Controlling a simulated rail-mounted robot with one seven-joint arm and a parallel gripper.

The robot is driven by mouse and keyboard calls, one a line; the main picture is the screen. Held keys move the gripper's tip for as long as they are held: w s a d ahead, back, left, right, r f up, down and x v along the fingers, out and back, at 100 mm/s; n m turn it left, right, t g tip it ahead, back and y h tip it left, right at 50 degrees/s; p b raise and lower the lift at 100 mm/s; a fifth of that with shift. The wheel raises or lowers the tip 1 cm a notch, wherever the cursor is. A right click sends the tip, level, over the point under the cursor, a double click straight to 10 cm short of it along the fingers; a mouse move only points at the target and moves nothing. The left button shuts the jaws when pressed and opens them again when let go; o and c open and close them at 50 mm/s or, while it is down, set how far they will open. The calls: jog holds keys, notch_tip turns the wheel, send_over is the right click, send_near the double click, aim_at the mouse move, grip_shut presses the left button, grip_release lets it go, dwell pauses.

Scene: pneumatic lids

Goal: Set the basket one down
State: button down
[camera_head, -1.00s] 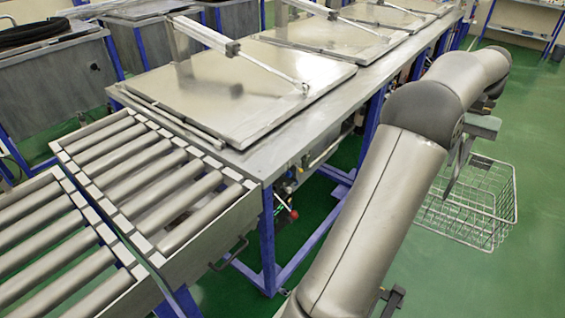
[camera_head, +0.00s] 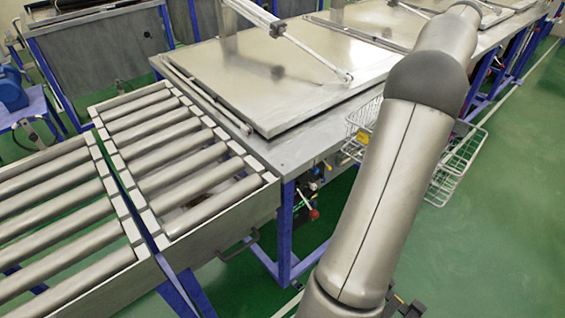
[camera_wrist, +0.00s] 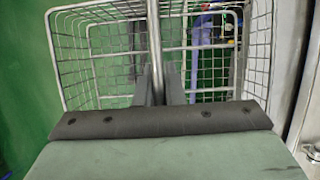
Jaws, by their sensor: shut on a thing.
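The wire basket (camera_head: 455,165) hangs in the air behind my arm in the head view, beside the long side of the metal-topped bench. My arm hides its middle. In the wrist view the basket (camera_wrist: 97,60) fills the upper part, with green floor visible through its mesh. My gripper (camera_wrist: 159,78) is shut on a thin bar of the basket that runs up the middle of the wrist view. The gripper is hidden behind my arm in the head view.
The bench (camera_head: 262,150) with several flat metal lids, such as the nearest lid (camera_head: 270,75), stands left of the basket. A roller conveyor (camera_head: 205,190) meets its near end. Green floor (camera_head: 510,230) is clear on the right.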

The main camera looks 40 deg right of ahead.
jog(key=w+a+r+b, duration=0.1)
jog(key=w+a+r, duration=0.1)
jog(key=w+a, duration=1.15)
jog(key=w+a+r, duration=0.2)
jog(key=w+a, duration=1)
jog(key=a, duration=0.2)
jog(key=w+a+r+m, duration=0.1)
jog(key=a+r, duration=0.1)
jog(key=a, duration=1.4)
jog(key=a+r, duration=0.2)
jog(key=a, duration=1.5)
jog(key=w+d+f+p, duration=0.1)
jog(key=w+d+f, duration=0.6)
jog(key=d+f, duration=0.5)
jog(key=shift+d+f, duration=0.15)
jog(key=shift+f, duration=0.15)
jog(key=c, duration=1.9)
grip_release()
jog(key=shift+w+f, duration=0.1)
jog(key=o, duration=0.4)
